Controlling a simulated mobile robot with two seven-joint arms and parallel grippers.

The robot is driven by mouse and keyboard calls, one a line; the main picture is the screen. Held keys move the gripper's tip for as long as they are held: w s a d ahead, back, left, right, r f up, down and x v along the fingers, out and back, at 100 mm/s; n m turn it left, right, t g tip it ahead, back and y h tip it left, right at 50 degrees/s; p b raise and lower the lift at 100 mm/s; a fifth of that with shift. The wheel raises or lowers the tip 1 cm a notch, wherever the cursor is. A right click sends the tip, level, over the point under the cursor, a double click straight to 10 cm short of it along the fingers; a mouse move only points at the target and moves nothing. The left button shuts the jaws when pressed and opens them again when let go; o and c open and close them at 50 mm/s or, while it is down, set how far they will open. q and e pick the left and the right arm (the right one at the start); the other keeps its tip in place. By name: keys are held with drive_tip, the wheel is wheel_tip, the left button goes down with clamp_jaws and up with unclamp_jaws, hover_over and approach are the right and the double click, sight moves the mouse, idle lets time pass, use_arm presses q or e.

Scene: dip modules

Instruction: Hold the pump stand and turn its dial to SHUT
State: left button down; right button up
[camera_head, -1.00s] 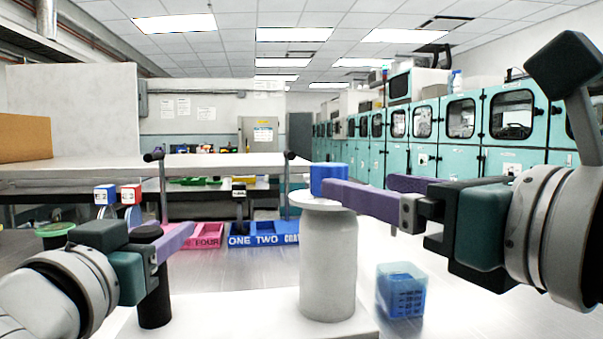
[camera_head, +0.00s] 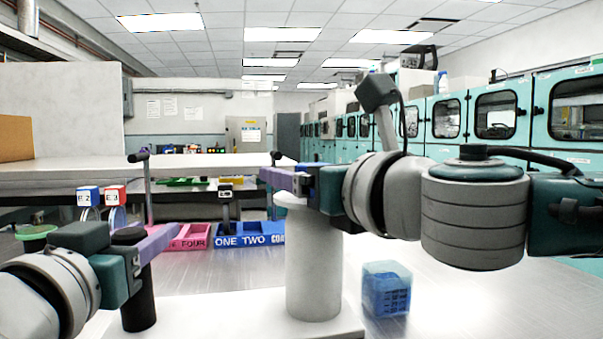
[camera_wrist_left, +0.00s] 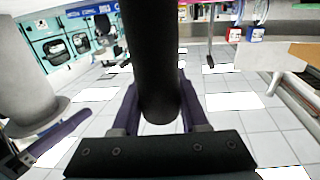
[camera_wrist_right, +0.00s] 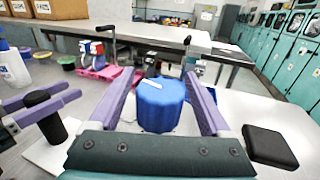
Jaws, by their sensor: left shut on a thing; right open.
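The pump stand has a pale column (camera_head: 313,275) and a black post (camera_head: 139,295) on a white base (camera_head: 250,318). A blue dial (camera_wrist_right: 162,106) with a white mark sits on top of the column; in the head view my right gripper hides it. My left gripper (camera_head: 160,243) is shut on the black post, which also fills the middle of the left wrist view (camera_wrist_left: 155,70). My right gripper (camera_wrist_right: 163,80) is open, its purple fingers on either side of the dial. Contact cannot be told. No SHUT lettering is readable.
Behind are a pink crate (camera_head: 190,238), a blue crate (camera_head: 243,236) and a raised bench (camera_head: 80,167). Small blue and red boxes (camera_head: 88,196) stand at the left. Teal cabinets (camera_head: 500,120) line the right.

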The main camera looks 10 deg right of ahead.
drive_tip(key=shift+c, duration=0.3)
clamp_jaws()
drive_tip(key=shift+y, duration=0.3)
drive_tip(key=n+y, duration=0.1)
drive_tip(key=n+g+y, duration=0.1)
drive_tip(key=y, duration=0.1)
drive_tip(key=shift+s+a+n+g, duration=0.1)
drive_tip(key=shift+a+n+g, duration=0.15)
drive_tip(key=shift+n+g, duration=0.15)
drive_tip(key=shift+s+a+n+g+y, duration=0.15)
drive_tip(key=shift+n+g+y, duration=0.35)
drive_tip(key=shift+y, duration=0.25)
drive_tip(key=shift+s+a+n+g+y, duration=0.15)
drive_tip(key=shift+n+g+y, duration=0.3)
drive_tip(key=shift+y, duration=0.3)
drive_tip(key=shift+o, duration=0.3)
unclamp_jaws()
